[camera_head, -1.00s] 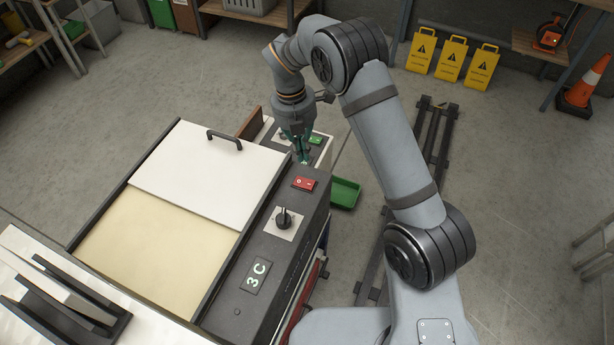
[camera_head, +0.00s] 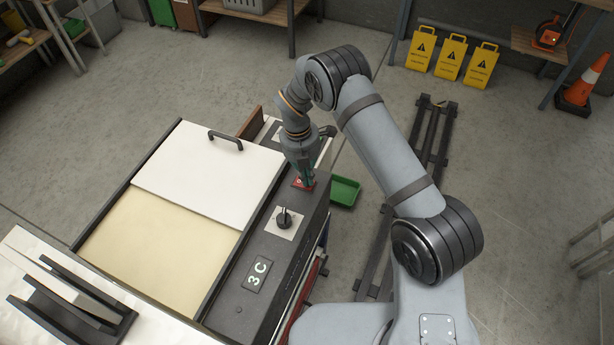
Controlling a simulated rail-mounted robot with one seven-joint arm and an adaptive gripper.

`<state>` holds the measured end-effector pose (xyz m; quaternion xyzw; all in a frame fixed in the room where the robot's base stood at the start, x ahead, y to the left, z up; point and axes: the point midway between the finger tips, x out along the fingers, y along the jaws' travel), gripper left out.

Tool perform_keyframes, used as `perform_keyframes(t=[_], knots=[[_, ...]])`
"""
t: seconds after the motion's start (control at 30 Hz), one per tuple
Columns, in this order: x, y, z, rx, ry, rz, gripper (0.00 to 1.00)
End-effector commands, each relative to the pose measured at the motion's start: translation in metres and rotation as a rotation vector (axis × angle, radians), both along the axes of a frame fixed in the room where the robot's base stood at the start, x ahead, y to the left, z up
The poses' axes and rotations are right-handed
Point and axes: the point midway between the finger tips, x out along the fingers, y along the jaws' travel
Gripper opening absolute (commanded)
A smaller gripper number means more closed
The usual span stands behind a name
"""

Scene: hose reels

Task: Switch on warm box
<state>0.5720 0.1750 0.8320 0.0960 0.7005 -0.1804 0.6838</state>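The warm box (camera_head: 140,235) stands left of my arm, with a white lid panel, a cream surface and a dark control strip labelled 3C. A red rocker switch (camera_head: 296,184) sits at the far end of the strip. My gripper (camera_head: 306,181) points down at the red switch, its fingertips over or touching it and hiding part of it. I cannot tell contact, the switch's position, or whether the fingers are open or shut. A black rotary knob (camera_head: 284,218) on a pale plate is nearer on the strip.
A second unit (camera_head: 270,132) stands behind the strip, partly hidden by my arm. A green tray (camera_head: 345,191) is right of the box. A dark metal frame (camera_head: 432,150) lies on the floor. Yellow warning signs (camera_head: 450,57) and a cone (camera_head: 583,85) stand at the back right.

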Motion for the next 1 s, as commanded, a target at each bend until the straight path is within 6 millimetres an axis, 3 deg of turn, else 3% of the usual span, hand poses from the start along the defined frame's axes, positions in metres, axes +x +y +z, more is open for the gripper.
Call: perform_keyframes(t=[0.17, 1.0], knots=[[-0.002, -0.003, -0.011, -0.001, 0.001, 0.000, 0.00], [0.005, 0.012, -0.004, 0.000, 0.000, 0.001, 0.00]])
